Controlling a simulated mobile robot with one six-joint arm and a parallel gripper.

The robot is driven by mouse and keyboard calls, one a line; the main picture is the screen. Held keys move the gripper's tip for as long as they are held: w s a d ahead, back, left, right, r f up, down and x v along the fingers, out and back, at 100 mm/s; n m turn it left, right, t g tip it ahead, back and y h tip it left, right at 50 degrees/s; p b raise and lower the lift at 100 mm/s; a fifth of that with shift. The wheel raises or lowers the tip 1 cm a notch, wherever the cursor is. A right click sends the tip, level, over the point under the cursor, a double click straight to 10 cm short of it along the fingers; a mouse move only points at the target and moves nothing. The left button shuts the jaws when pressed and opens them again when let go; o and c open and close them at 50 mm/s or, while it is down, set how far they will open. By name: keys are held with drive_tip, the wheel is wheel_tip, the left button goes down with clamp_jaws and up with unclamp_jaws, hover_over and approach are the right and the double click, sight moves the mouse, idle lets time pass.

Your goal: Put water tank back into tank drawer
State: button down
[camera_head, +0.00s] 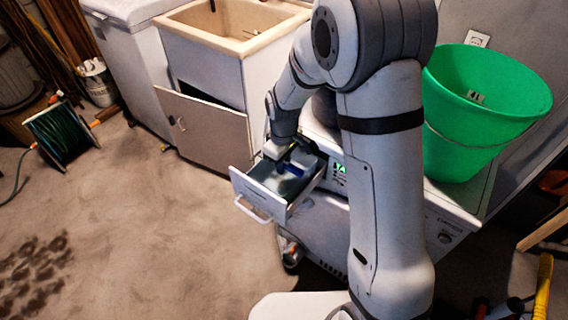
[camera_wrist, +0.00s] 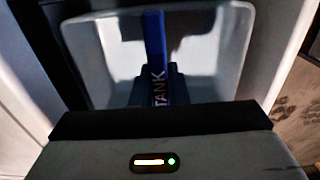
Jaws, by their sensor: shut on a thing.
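The tank drawer (camera_head: 252,196) is pulled out of the white machine, its front handle facing the lower left. The water tank (camera_wrist: 205,50) is a pale grey, open-topped tub with a blue handle bar marked TANK (camera_wrist: 155,45). In the head view the blue handle (camera_head: 291,171) shows within the drawer's outline. My gripper (camera_head: 287,160) points down over the drawer and is shut on the tank's handle. The fingertips are mostly hidden; in the wrist view the dark gripper edge covers the handle's near end. I cannot tell whether the tank rests on the drawer floor.
A green bucket (camera_head: 480,115) stands on the machine top at right. A sink cabinet (camera_head: 205,125) with a tilted front panel is behind the drawer. A hose reel (camera_head: 62,132) is at far left. A yellow-handled tool (camera_head: 543,285) lies lower right. The floor left of the drawer is clear.

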drive_tip(key=c, duration=1.3)
unclamp_jaws()
drive_tip(key=shift+w+r+p, duration=0.1)
drive_tip(key=shift+r+p, duration=3.25)
drive_tip(key=shift+r, duration=1.65)
drive_tip(key=shift+d+r, duration=0.1)
drive_tip(key=shift+r, duration=0.05)
drive_tip(key=s+d+r+m+t, duration=0.1)
drive_tip(key=s+d+r+m, duration=0.2)
drive_tip(key=s, duration=0.3)
drive_tip(key=s+d+r+m, duration=0.4)
drive_tip(key=s+d+r, duration=0.2)
drive_tip(key=s, duration=0.1)
drive_tip(key=s+d+r+m+t, duration=0.1)
drive_tip(key=s+d+r+m, duration=0.2)
drive_tip(key=s+d+r, duration=0.2)
drive_tip(key=shift+s+d+r+t, duration=0.1)
drive_tip(key=shift+s+r+t, duration=0.05)
drive_tip(key=shift+s, duration=0.35)
drive_tip(key=shift+s+r+t, duration=0.1)
drive_tip(key=shift+s+t, duration=0.05)
drive_tip(key=shift+s, duration=0.3)
